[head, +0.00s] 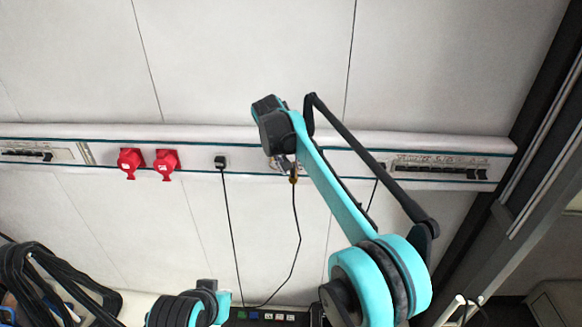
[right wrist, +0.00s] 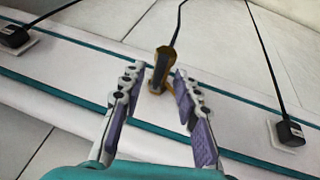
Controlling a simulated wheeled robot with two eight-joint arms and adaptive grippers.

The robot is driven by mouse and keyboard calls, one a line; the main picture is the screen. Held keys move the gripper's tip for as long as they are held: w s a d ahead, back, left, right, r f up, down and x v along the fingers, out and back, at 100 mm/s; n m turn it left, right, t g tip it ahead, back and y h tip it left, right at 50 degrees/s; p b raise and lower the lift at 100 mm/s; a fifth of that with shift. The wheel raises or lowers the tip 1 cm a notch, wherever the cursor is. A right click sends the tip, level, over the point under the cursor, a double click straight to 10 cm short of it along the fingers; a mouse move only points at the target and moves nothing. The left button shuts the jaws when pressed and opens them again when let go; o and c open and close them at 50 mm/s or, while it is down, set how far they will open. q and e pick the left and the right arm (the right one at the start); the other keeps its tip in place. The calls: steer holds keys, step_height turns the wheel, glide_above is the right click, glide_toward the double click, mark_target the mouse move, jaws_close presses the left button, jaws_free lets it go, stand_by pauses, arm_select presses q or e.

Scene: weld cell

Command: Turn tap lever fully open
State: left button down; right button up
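No tap lever can be made out for certain. In the right wrist view a dark and yellow piece (right wrist: 162,70) with a black cable at its end stands out from a white wall plate, beyond and between my fingertips. I cannot tell if it is the tap or a plug. It also shows in the head view (head: 293,178), just below my right gripper (head: 284,164). In the right wrist view my right gripper (right wrist: 156,78) is open, its fingers apart on either side of the piece, with no clear contact. My left gripper is not in view.
Two red sockets (head: 131,162) and a black plug (head: 220,162) with a hanging cable sit on the wall rail, left of my right gripper. A switch strip (head: 440,170) is at the right. Black cables (head: 35,285) are bundled at lower left. The upper wall is bare.

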steer(key=v, duration=1.2)
steer(key=s+d+f+y+b, duration=0.1)
steer(key=s+d+f+b, duration=0.35)
steer(key=f+b, duration=0.25)
steer(key=s+d+f+t+b, duration=0.1)
steer(key=s+d+f+b, duration=0.3)
steer(key=d+f+b, duration=0.3)
steer(key=s+d+f+y+b, duration=0.1)
steer(key=s+d+f+b, duration=0.4)
steer(key=f, duration=0.3)
steer(key=s+d+f+b, duration=0.2)
steer(key=s+f+b, duration=0.4)
steer(key=f, duration=0.6)
steer(key=s+d+f+t+b, duration=0.1)
steer(key=s+d+f+b, duration=0.2)
steer(key=f, duration=0.8)
steer(key=s+d+f+b, duration=0.3)
steer(key=s+f+b, duration=0.5)
steer(key=f, duration=0.4)
steer(key=shift+s+d+f+t+b, duration=0.2)
steer(key=shift+s+f+t+b, duration=0.15)
steer(key=shift+s, duration=0.25)
